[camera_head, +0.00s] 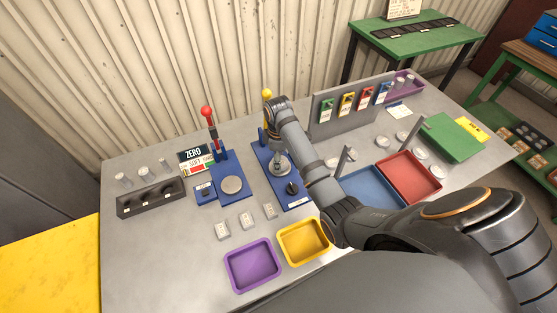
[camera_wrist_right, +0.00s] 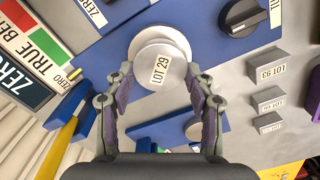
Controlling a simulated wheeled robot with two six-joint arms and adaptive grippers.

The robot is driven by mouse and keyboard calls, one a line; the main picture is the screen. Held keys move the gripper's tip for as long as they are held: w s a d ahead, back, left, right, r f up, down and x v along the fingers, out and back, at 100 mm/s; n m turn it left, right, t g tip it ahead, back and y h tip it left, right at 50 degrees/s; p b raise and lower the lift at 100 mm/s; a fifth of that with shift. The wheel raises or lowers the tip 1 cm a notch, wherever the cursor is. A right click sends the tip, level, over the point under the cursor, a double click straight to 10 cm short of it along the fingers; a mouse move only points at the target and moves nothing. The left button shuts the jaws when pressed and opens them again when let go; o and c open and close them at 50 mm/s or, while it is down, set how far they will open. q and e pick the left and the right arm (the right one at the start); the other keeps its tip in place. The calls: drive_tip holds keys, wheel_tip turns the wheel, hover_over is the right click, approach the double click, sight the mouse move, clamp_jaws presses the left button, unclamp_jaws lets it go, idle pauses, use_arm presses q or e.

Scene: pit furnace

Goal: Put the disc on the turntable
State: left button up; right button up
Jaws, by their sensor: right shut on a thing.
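My right gripper (camera_wrist_right: 160,76) is shut on a pale grey disc (camera_wrist_right: 148,72) labelled LOT 29, with a finger on each side of it. The disc is over the round turntable plate (camera_wrist_right: 160,33), which shows beyond its far edge. I cannot tell whether they touch. The plate is on a blue base (camera_wrist_right: 206,28) with a black knob (camera_wrist_right: 243,14). In the head view the right gripper (camera_head: 281,160) points down at this blue base (camera_head: 297,204), partly hidden by my arm. My left gripper is out of view.
A blue stand (camera_head: 231,197) with a round plate and red-knobbed lever is to the left. Several small grey blocks (camera_head: 247,221) lie in front. Purple (camera_head: 252,285), yellow (camera_head: 304,258) and red (camera_head: 437,182) trays and a grey divider (camera_head: 325,100) surround the area.

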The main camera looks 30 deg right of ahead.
drive_tip(key=shift+w+f, duration=0.1)
drive_tip(key=shift+f, duration=0.35)
drive_tip(key=o, duration=1.5)
drive_tip(key=shift+f, duration=0.1)
wheel_tip(320, 180, up, 6)
drive_tip(key=shift+r+b, duration=0.25)
drive_tip(key=shift+b, duration=0.2)
wheel_tip(320, 180, up, 6)
drive_tip(key=p, duration=0.6)
drive_tip(key=shift+f, duration=0.15)
